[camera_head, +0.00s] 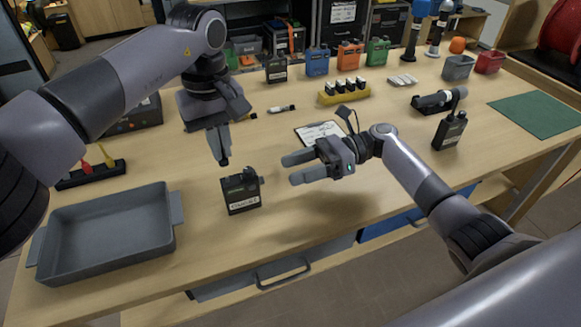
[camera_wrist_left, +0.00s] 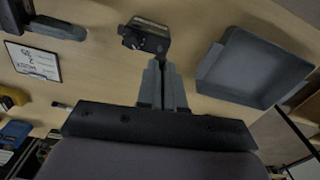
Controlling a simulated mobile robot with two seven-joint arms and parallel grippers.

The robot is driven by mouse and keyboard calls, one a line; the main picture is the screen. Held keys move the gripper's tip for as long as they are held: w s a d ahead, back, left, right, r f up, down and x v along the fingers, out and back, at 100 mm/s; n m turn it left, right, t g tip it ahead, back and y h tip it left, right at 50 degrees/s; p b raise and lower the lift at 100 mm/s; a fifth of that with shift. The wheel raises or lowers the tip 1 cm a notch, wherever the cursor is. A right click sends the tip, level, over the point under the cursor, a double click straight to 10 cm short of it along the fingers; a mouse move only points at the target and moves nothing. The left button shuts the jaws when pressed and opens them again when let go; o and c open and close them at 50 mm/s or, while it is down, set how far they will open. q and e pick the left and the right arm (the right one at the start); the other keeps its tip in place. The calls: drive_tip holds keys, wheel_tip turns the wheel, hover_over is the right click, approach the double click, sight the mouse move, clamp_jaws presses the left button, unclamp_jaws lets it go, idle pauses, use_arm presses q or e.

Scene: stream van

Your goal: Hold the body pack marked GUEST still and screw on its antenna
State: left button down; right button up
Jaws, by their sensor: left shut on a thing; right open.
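The black body pack with a white label (camera_head: 240,192) stands upright on the table near the front edge; its label seems to read GUEST. It also shows in the left wrist view (camera_wrist_left: 147,38), just beyond the fingertips. My left gripper (camera_head: 223,158) points down behind and left of the pack, above the table. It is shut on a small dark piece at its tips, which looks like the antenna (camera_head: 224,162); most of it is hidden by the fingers. My right gripper (camera_head: 293,169) is open and empty, right of the pack, its fingers pointing left towards it, not touching.
A grey tray (camera_head: 105,262) stands at the front left. A clipboard (camera_head: 318,130) lies behind my right gripper. Another black pack (camera_head: 450,131) stands to the right. Blue (camera_head: 317,62), orange and green packs stand at the back, behind a yellow holder (camera_head: 343,97). Table front is clear around the GUEST pack.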

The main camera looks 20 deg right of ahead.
sight(249, 192)
drive_tip(key=n+h, duration=0.1)
drive_tip(key=w+a+f+n+g+h, duration=0.1)
drive_tip(key=shift+w+a+n, duration=0.1)
drive_tip(key=shift+a+n, duration=0.2)
drive_tip(key=shift+n, duration=0.1)
drive_tip(key=shift+x, duration=4.95)
drive_tip(key=shift+f, duration=0.15)
drive_tip(key=shift+d, duration=0.1)
drive_tip(key=c, duration=0.9)
use_arm(q)
drive_tip(key=shift+f, duration=1.15)
use_arm(e)
drive_tip(key=o, duration=0.5)
drive_tip(key=c, duration=0.6)
